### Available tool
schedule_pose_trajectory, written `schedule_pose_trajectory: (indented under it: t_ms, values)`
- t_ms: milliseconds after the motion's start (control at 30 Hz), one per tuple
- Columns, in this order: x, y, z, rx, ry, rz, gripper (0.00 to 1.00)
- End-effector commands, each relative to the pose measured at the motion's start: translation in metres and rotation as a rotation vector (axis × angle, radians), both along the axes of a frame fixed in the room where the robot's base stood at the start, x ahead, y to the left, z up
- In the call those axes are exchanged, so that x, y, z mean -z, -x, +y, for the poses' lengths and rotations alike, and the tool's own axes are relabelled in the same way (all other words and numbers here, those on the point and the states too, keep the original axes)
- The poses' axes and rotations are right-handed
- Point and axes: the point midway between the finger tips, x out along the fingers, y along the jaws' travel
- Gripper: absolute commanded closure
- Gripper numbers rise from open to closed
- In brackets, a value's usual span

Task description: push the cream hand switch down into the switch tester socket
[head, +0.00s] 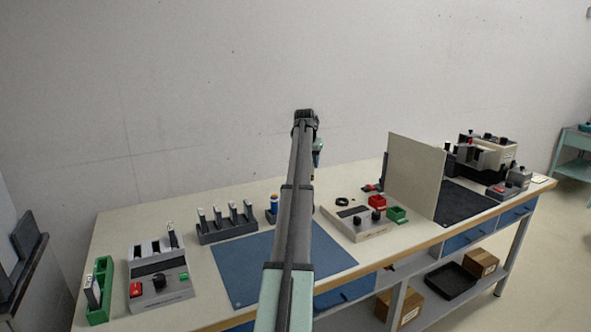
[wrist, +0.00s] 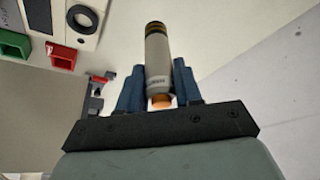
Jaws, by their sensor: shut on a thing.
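The cream hand switch (wrist: 157,55) is a pale cylinder with dark and yellow bands at one end and an orange part at the other. In the wrist view my gripper (wrist: 158,82) is shut on it, with a blue finger on each side. In the head view my arm hides most of the gripper and the switch. A pale box with dark knobs (head: 358,224), possibly the switch tester, stands on the bench right of my arm. I cannot tell which opening is the socket.
A red bin (head: 377,202) and a green bin (head: 397,214) sit beside the pale box. An upright cream panel (head: 414,177) stands to its right. A blue mat (head: 250,265) lies clear in front. A rack (head: 227,228) and a grey device (head: 160,282) stand left.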

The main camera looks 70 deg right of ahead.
Motion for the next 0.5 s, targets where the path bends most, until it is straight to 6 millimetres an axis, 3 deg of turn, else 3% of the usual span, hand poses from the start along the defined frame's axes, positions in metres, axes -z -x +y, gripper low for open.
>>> schedule_pose_trajectory:
  t_ms: [100,300,500]
  values:
    - [0.002,0.039,-0.002,0.025,0.000,0.000,0.98]
    - [0.002,0.095,-0.001,0.069,0.001,0.000,0.98]
    - [0.001,0.127,0.001,0.096,0.001,-0.001,0.98]
